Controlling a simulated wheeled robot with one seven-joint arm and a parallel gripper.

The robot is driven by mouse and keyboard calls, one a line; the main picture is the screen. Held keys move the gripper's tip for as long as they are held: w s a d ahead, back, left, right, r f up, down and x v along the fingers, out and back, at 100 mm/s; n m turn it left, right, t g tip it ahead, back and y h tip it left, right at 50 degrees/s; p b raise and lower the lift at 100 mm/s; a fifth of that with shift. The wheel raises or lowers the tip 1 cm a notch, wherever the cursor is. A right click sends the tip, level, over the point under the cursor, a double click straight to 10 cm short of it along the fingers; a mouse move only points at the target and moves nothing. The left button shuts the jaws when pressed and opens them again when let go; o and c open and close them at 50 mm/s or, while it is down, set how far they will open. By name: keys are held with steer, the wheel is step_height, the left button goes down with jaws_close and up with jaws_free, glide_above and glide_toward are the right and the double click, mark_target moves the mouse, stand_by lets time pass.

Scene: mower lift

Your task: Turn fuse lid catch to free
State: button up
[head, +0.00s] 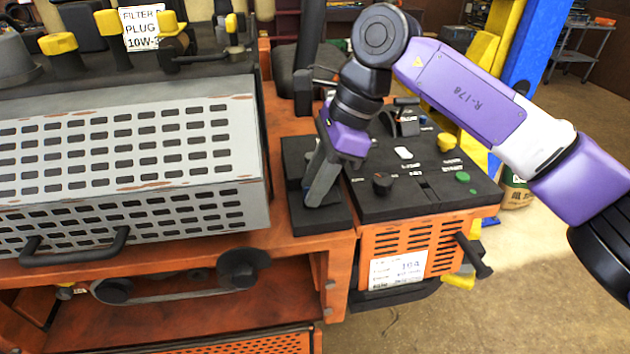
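My gripper (314,198) points down over a small black box (322,220) on the orange mower body, left of the control panel. This box may be the fuse box. My gripper's grey fingers reach its top, and I cannot tell whether they touch it. The fingers are seen from the side, so their opening does not show. A small bluish spot shows beside the fingers. The fuse lid catch cannot be made out; my gripper may hide it.
The black control panel (415,195) to the right carries a dark knob (382,184), a yellow knob (446,141) and a green button (462,177). A grey perforated cover (130,160) stands close on the left. A blue post (528,60) rises behind.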

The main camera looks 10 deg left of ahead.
jaws_close()
steer(key=shift+m, duration=0.3)
steer(key=m+b, duration=0.1)
steer(key=m+t+b, duration=0.1)
steer(key=shift+s+d+f+m+b, duration=0.1)
steer(key=shift+f+m+b, duration=0.1)
steer(key=shift+m+b, duration=0.15)
steer(key=m+t+b, duration=0.2)
steer(key=m+b, duration=0.2)
steer(key=shift+s, duration=0.1)
steer(key=m+t+b, duration=0.1)
steer(key=m+b, duration=0.1)
steer(key=m+h+b, duration=0.1)
steer(key=m+b, duration=0.2)
steer(key=shift+s+m+t+b, duration=0.1)
steer(key=shift+m+t+b, duration=0.2)
steer(key=shift+m+t, duration=0.1)
steer(key=shift+s+a+r+m+t+h+b, duration=0.15)
steer(key=shift+m+h+b, duration=0.35)
steer(key=shift+m+b, duration=0.7)
steer(key=shift+w+a+m+t+h+b, duration=0.15)
steer(key=shift+m+h+b, duration=0.35)
steer(key=shift+m+b, duration=0.6)
steer(key=shift+s+m, duration=0.1)
steer(key=shift+m, duration=0.15)
